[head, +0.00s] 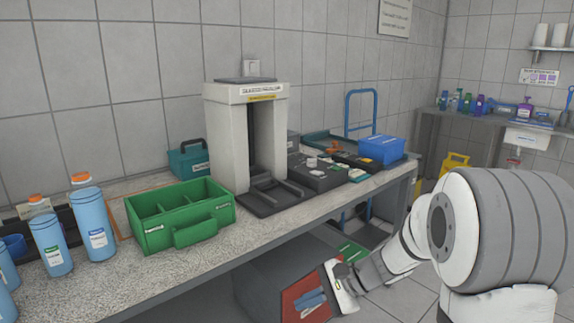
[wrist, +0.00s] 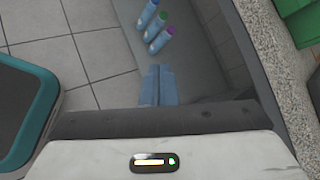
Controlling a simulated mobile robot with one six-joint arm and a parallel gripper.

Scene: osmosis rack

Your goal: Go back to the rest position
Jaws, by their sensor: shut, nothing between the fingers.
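My gripper (head: 309,303) hangs in front of the worktop, below its front edge, at the lower middle of the head view. In the wrist view my gripper (wrist: 157,70) shows its two blue fingers pressed together. It is shut and holds nothing. The fingers appear clear of the worktop, with several inches of grey surface and tiled floor seen beyond them.
The worktop (head: 110,285) carries a green divided tray (head: 160,243), blue bottles (head: 92,225), a grey arch-shaped station (head: 219,130) and a blue box (head: 381,149). In the wrist view, capped bottles (wrist: 158,39) lie below, and a teal-rimmed dark bin (wrist: 45,120) is at left.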

